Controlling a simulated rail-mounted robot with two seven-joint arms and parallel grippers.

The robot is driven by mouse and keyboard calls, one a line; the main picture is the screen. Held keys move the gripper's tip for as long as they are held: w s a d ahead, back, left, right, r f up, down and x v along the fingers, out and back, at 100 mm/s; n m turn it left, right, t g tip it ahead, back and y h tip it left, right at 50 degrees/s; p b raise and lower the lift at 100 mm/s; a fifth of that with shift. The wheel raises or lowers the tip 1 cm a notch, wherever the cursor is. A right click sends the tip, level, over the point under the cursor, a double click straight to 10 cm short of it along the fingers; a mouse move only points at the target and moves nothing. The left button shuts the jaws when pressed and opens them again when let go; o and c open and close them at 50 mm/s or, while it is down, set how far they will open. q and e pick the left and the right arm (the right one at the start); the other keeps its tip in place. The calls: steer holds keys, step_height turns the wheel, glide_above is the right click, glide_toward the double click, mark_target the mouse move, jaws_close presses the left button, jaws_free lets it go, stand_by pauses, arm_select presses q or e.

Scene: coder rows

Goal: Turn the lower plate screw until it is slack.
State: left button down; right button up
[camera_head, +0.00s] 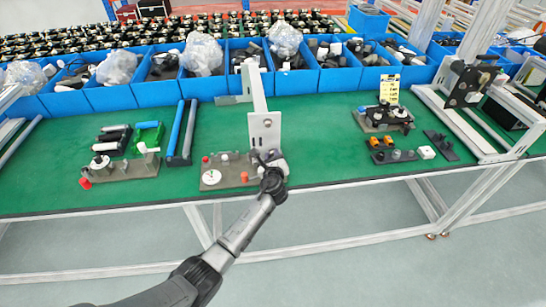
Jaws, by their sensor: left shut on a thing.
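A pale upright plate (264,130) with small dark holes stands at the middle front of the green bench, behind a grey fixture (228,180). My left gripper (270,160) reaches in from below and is at the plate's foot, by the fixture's right end. It is shut on a small part there, which fits the lower plate screw; the fingers and wrist hide the part itself. I cannot tell how far the screw is turned. My right gripper is not in view.
Blue bins (205,88) line the back. Small parts (400,155) lie to the right. The bench's front edge (340,182) is close to my gripper.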

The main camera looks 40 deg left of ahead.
arm_select(q)
steer(key=c, duration=1.1)
jaws_free()
steer(key=shift+r+m+p, duration=0.2)
steer(key=shift+m+p, duration=0.1)
steer(key=shift+p, duration=0.25)
steer(key=m+g+y+p, duration=0.1)
steer(key=m+p, duration=0.4)
steer(key=p, duration=0.1)
steer(key=shift+r+m+p, duration=0.1)
steer(key=shift+m+p, duration=0.25)
steer(key=shift+m, duration=0.05)
steer(key=shift+w+m+p, duration=0.1)
steer(key=shift+m+p, duration=0.3)
steer(key=shift+m, duration=0.4)
steer(key=shift+d+f+m, duration=0.1)
steer(key=shift+f+m, duration=0.2)
